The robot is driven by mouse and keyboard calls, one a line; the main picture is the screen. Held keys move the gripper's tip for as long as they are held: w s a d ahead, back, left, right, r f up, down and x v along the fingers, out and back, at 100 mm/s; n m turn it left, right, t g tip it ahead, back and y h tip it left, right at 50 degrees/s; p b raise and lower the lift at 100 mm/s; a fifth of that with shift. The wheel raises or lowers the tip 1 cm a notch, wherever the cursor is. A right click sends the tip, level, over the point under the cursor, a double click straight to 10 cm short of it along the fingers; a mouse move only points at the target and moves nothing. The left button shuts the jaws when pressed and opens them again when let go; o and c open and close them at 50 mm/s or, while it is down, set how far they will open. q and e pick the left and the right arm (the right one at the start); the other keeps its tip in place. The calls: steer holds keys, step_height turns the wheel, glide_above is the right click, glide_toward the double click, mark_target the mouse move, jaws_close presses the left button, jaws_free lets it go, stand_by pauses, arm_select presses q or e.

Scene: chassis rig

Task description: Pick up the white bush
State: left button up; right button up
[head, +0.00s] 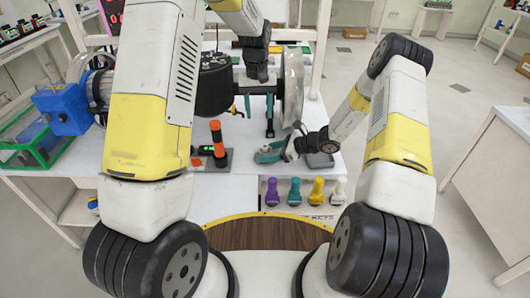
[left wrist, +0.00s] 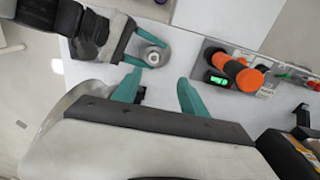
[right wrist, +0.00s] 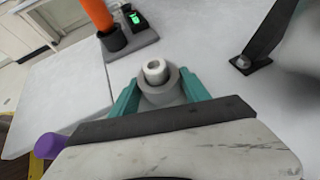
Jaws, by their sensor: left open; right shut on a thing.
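A white bush (right wrist: 155,72) with a grey collar around it stands between the teal fingers of my right gripper (right wrist: 160,92) in the right wrist view. My right gripper is shut on it, low over the white table. The bush also shows in the left wrist view (left wrist: 152,56), at the right gripper's fingertips. Whether it touches the table I cannot tell. In the head view, my right gripper (head: 270,151) is near the table's middle and mostly covers it. My left gripper (head: 259,118) is open and empty, higher up and farther back, beside the axle. Its spread fingers show in the left wrist view (left wrist: 160,88).
An orange-and-black tool (head: 217,140) stands in a dark base left of the right gripper. Behind are a black drum (head: 214,85) and a clear disc (head: 292,88). Purple (head: 272,191), teal (head: 294,191), yellow (head: 316,191) and white (head: 339,191) pieces line the front edge.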

arm_select(q)
glide_above(265, 146)
steer(key=f, duration=0.9)
steer(key=shift+a, duration=0.3)
steer(key=shift+d+f, duration=0.15)
steer(key=shift+f, duration=1.45)
steer(key=shift+d+f, duration=0.15)
steer(key=shift+f, duration=1.4)
jaws_close()
